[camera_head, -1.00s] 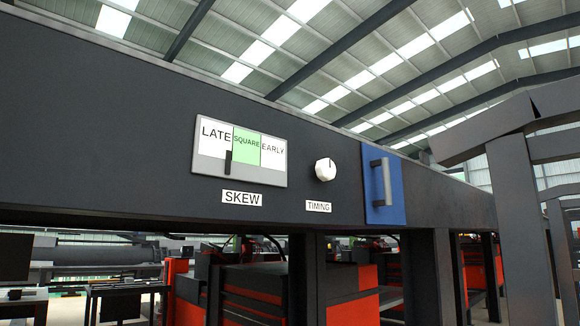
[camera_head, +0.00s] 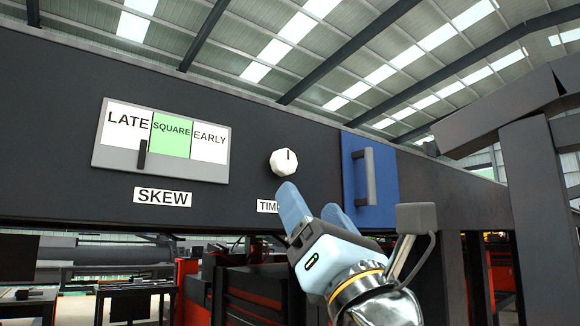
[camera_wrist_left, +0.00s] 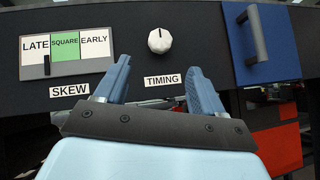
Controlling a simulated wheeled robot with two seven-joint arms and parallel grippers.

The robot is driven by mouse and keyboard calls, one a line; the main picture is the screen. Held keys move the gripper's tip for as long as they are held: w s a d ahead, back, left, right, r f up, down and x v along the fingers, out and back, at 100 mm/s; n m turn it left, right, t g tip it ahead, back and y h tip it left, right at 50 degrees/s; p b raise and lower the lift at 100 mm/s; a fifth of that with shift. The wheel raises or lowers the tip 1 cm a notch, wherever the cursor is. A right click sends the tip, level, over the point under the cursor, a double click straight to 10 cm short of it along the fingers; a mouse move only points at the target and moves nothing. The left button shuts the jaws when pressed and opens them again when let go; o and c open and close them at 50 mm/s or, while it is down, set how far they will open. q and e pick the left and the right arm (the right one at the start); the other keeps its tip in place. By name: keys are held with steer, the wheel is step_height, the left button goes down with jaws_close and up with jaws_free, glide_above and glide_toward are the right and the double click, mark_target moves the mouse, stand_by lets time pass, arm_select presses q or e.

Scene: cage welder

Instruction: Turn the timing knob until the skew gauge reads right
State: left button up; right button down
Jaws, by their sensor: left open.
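The white timing knob (camera_head: 283,162) sits on the dark panel above the TIMING label (camera_head: 268,206), its dark mark pointing up. It also shows in the left wrist view (camera_wrist_left: 160,41). The skew gauge (camera_head: 163,138) has LATE, green SQUARE and EARLY zones. Its dark pointer (camera_head: 142,154) stands in the LATE zone, close to the SQUARE edge. My left gripper (camera_head: 318,206) is open and empty, just below and right of the knob in the head view. In the left wrist view its open fingers (camera_wrist_left: 157,82) lie either side below the knob, not touching it. My right gripper is not in view.
A blue plate with a grey handle (camera_head: 370,176) is on the panel right of the knob, close to my left gripper. The SKEW label (camera_head: 162,197) is under the gauge. Dark posts and red-black machinery (camera_head: 262,290) stand below the panel.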

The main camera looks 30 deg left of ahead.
mark_target(287, 164)
arm_select(q)
steer(key=p+x, duration=0.4)
steer(key=x, duration=0.6)
steer(key=shift+w+a+r, duration=0.15)
steer(key=shift+r, duration=0.15)
steer(key=shift+c, duration=0.3)
steer(key=c, duration=1)
